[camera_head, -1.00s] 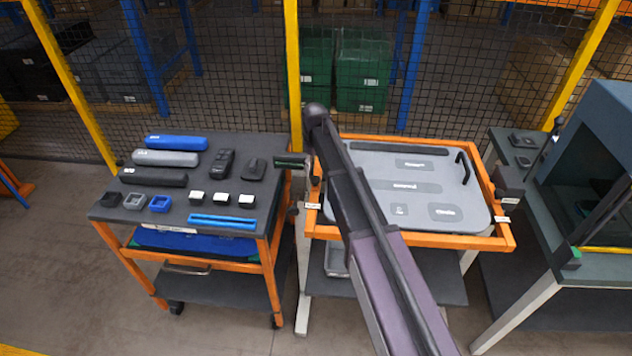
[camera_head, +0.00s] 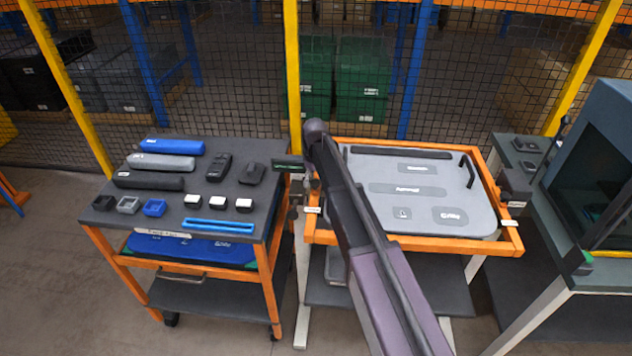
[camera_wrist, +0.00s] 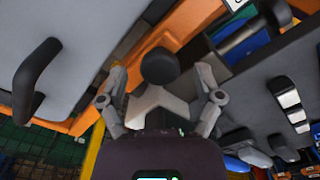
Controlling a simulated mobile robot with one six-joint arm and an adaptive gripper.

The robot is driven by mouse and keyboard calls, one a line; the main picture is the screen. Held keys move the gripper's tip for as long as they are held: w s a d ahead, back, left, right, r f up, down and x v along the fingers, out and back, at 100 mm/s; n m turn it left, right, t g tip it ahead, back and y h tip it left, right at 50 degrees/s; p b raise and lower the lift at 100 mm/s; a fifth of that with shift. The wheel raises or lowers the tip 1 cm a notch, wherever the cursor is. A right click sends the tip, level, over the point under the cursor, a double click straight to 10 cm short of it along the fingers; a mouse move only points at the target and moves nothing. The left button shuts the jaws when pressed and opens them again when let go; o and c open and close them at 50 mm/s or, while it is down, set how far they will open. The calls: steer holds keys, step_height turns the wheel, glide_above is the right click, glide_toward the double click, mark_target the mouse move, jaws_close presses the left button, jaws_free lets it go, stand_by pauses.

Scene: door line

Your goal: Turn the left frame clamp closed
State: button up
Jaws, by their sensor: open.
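The grey door panel (camera_head: 425,190) lies in an orange frame (camera_head: 410,243) on a stand. The left frame clamp is at the frame's left side, mostly hidden by my arm and gripper in the head view. In the wrist view a round black knob (camera_wrist: 160,66), apparently this clamp's handle end, sits between my fingers. My gripper (camera_wrist: 162,82) is open, with one finger on each side of the knob; contact cannot be told. In the head view my gripper end is small and dark at the frame's left edge. The right frame clamp (camera_head: 515,184) is dark.
A tool cart (camera_head: 265,222) with several cases, blocks and small trays stands close on the left. A black handle (camera_head: 467,170) rises from the panel. A dark side table with a cabinet (camera_head: 600,180) stands at the right. A mesh fence (camera_head: 230,80) is behind.

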jaws_close()
steer(key=shift+d, duration=0.1)
